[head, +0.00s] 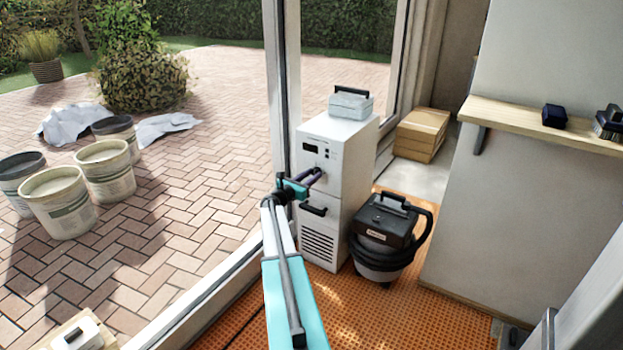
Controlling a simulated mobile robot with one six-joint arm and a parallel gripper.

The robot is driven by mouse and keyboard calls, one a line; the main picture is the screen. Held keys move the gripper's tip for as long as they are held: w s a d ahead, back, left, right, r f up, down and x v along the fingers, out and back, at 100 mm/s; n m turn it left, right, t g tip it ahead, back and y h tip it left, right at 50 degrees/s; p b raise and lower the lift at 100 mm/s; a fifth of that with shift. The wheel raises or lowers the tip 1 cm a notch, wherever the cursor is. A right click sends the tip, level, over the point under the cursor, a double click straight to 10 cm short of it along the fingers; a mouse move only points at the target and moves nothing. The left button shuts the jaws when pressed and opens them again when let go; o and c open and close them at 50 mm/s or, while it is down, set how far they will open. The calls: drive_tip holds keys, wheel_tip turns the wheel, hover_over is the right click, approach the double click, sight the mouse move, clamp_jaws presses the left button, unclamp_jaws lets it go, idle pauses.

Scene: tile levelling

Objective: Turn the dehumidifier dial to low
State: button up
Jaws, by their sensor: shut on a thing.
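The dehumidifier (350,185) is a tall white cabinet standing by the glass door frame. Its front has a small dark display (310,148), a black handle lower down and a slatted vent near the floor. My arm reaches up from the bottom of the head view to the cabinet's front. My gripper (315,174) is shut at the front panel, below the display and above the black handle. It is shut on the dial, which the fingers hide. The dial's setting and its markings cannot be read.
A grey case (350,105) sits on top of the dehumidifier. A black and grey vacuum (384,235) stands close on its right. A cardboard box (421,130) lies behind. A wooden shelf (540,116) juts from the right wall. Orange matting (345,310) covers the floor.

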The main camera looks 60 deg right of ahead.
drive_tip(key=shift+s+m+t+b, duration=0.1)
drive_tip(key=shift+m+t+b, duration=0.05)
drive_tip(key=shift+m+b, duration=3.4)
drive_tip(key=shift+s+m+t+b, duration=0.1)
drive_tip(key=shift+m+t+b, duration=0.05)
drive_tip(key=shift+m+b, duration=3.4)
drive_tip(key=shift+m+p, duration=0.4)
drive_tip(key=shift+m, duration=0.1)
drive_tip(key=o, duration=1.1)
drive_tip(key=shift+a, duration=0.1)
